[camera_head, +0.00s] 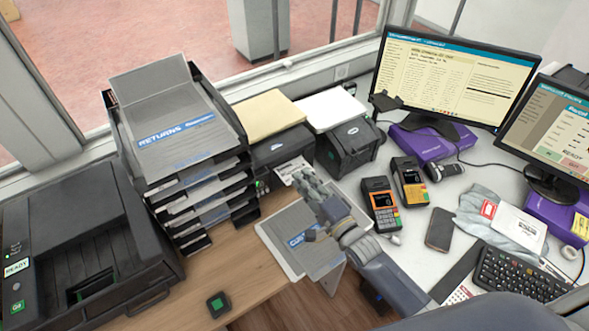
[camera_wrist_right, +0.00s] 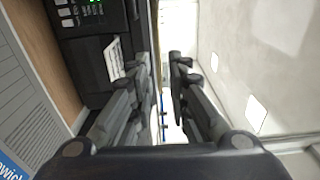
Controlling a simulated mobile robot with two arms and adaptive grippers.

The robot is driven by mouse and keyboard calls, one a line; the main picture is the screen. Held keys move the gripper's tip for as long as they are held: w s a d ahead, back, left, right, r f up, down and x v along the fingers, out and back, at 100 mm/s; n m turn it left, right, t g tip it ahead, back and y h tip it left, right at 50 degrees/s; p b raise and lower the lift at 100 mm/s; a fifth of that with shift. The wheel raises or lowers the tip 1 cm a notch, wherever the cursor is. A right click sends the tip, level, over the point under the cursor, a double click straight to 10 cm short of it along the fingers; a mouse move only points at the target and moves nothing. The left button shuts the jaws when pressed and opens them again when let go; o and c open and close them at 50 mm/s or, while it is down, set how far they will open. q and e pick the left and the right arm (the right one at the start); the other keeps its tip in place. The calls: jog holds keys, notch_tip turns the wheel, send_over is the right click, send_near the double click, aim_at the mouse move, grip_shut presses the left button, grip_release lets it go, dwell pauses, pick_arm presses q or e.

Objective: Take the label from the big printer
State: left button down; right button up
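A white printed label (camera_head: 291,169) sticks out of the front of a black label printer (camera_head: 277,149) that has yellowish paper on top. My right gripper (camera_head: 304,180) is just right of the label's outer end in the head view. In the right wrist view, its fingers (camera_wrist_right: 161,68) are a narrow gap apart with nothing held between them. There the label (camera_wrist_right: 115,59) lies left of both fingers, beside the dark printer front (camera_wrist_right: 90,25). A second black label printer (camera_head: 349,150) stands to the right. My left gripper is out of view.
A tall tray stack marked RETURNS (camera_head: 180,135) stands left of the label printers. A large black printer (camera_head: 75,240) showing READY fills the left. Two card terminals (camera_head: 381,203) and a phone (camera_head: 440,229) lie right of my arm. A grey envelope (camera_head: 290,235) lies below it.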

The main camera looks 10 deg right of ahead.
jog(key=w+a+f+b, duration=0.1)
jog(key=w+f+b, duration=0.3)
jog(key=f+b, duration=0.3)
jog(key=shift+w+a+b, duration=0.35)
jog(key=shift+b, duration=0.2)
grip_shut()
jog(key=shift+r, duration=0.15)
